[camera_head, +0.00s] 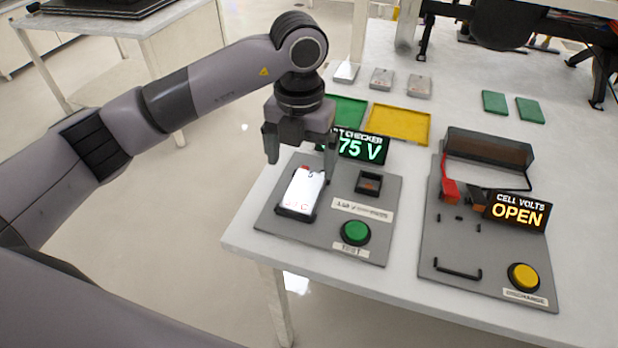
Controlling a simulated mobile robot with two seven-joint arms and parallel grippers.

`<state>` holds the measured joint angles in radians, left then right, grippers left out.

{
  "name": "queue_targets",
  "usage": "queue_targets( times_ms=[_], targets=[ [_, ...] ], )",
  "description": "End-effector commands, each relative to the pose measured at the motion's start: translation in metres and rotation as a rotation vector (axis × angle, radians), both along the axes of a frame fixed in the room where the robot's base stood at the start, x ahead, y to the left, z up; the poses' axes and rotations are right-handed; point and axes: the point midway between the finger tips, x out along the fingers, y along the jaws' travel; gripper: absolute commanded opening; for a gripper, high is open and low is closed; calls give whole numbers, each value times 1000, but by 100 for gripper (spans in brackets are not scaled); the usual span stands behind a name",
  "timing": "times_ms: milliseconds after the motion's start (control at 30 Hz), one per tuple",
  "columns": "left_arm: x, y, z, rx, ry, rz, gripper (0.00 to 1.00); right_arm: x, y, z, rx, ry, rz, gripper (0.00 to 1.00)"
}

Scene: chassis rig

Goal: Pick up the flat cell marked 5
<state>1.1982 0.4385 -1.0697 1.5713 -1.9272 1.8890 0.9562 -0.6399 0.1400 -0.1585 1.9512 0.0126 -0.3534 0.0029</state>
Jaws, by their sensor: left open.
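A flat white cell (302,192) lies in the black holder at the left of the grey checker board (375,238). It has a small mark at its upper end that looks like a 5, and a red spot near that end. My left gripper (300,168) is open above the upper end of this cell, fingers pointing down, one to each side. Whether a finger touches the cell cannot be told. The gripper partly hides the checker's display (362,147), which shows 75 V in its visible part. My right gripper is not in view.
A green tray (346,110) and a yellow tray (400,124) lie behind the checker, with several flat cells (381,79) beyond. A second board (490,262) on the right has a display (518,210) reading OPEN and a yellow button (523,277). Two green plates (495,103) lie farther right.

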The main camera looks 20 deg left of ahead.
Motion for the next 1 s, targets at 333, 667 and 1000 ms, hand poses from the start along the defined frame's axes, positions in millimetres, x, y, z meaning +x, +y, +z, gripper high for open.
queue_targets(
  times_ms=[333, 667, 1000],
  targets=[
    [0, -5, -46, -1, 6, -1, 94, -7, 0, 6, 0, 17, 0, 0],
    [1, -5, -64, -2, 1, -3, 94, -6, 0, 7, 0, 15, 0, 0],
    [2, -5, -63, -2, 0, -3, 26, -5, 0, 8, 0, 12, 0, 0]
  ],
)
